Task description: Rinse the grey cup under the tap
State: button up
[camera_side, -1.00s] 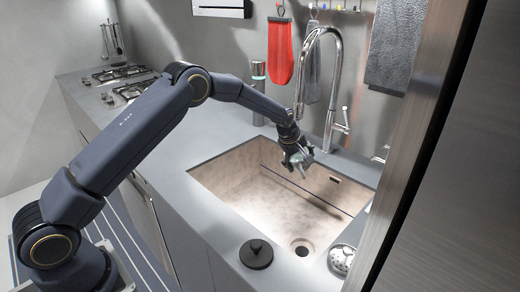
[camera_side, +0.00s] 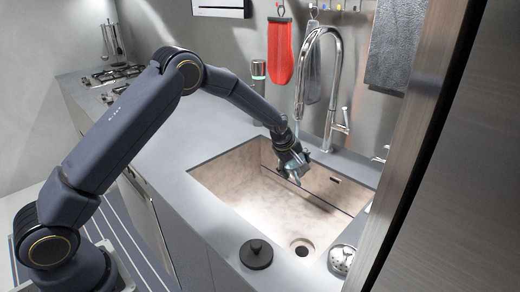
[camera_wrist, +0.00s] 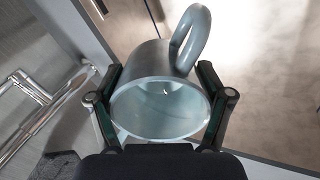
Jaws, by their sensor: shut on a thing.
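The grey cup (camera_wrist: 160,105) is between the two fingers of my gripper (camera_wrist: 162,103) in the wrist view, with one finger against each side. Its open mouth faces the wrist camera and the inside looks empty. Its ring handle (camera_wrist: 190,38) points to the top of that view. In the side view my gripper (camera_side: 293,166) is over the back part of the sink, below the tap's spout; the cup is small and hard to make out there.
The sink basin (camera_side: 235,188) is pale and empty, with a drain (camera_side: 300,247) at the front. A black round lid (camera_side: 256,254) and a metal strainer (camera_side: 342,258) sit near the front rim. A red mitt (camera_side: 280,52) and grey towel (camera_side: 397,45) hang behind.

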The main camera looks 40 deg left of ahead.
aim_at(287, 171)
jog(key=shift+s, duration=2.05)
jog(key=shift+s+r, duration=0.1)
jog(key=shift+r, duration=0.05)
jog(key=s+r, duration=0.3)
jog(key=s, duration=0.1)
jog(key=shift+s+r, duration=0.4)
